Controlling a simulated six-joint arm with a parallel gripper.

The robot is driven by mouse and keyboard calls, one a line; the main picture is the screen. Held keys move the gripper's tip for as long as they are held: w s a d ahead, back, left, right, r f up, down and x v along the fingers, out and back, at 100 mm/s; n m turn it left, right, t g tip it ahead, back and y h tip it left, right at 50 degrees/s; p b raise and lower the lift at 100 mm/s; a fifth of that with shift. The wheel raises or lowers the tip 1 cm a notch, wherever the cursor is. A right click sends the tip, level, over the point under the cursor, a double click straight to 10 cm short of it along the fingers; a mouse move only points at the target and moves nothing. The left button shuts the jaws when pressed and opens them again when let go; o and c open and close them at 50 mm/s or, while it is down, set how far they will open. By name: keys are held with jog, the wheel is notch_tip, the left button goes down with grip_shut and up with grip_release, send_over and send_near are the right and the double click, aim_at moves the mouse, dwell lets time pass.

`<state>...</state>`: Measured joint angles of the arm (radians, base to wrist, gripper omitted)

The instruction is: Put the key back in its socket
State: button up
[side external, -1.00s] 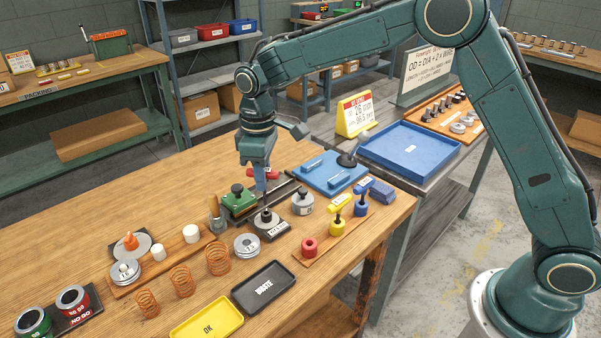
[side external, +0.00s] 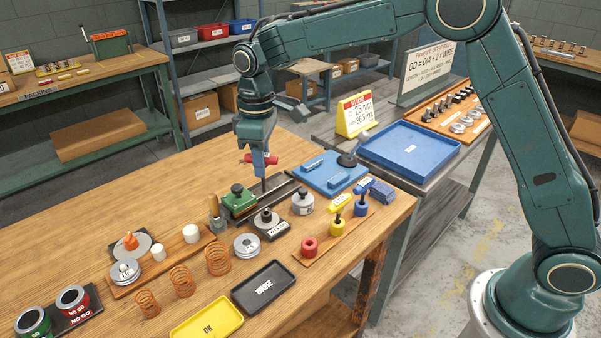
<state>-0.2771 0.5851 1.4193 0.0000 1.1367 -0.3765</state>
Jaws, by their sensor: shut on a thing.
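My gripper (side external: 262,168) is shut on the red key (side external: 271,158), whose red handle shows on both sides of the fingers. The key is held above the coiler (side external: 275,190) with its dark rail and green block; a thin shank seems to hang below the fingers, but its lower end is hard to make out. The red socket (side external: 309,247) stands empty at the front of the wooden board (side external: 322,250). The yellow key (side external: 341,201) stands in the yellow socket (side external: 338,224), and the blue key (side external: 364,185) stands in the blue socket (side external: 361,209).
A grey disc (side external: 302,203) and a black-based block (side external: 267,222) stand between the coiler and the board. A blue tool tray (side external: 325,177) lies behind. The black waste tray (side external: 263,288) and yellow OK tray (side external: 206,319) lie in front. The air above the board is clear.

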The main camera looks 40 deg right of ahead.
jog(key=shift+r, duration=0.65)
jog(key=shift+s, duration=0.1)
jog(key=shift+s, duration=0.45)
jog(key=s+d+f, duration=0.1)
jog(key=s, duration=1)
jog(key=shift+s+f, duration=0.35)
jog(key=shift+f, duration=0.1)
jog(key=shift+f, duration=2.6)
jog(key=shift+f, duration=1.4)
dwell(1.2)
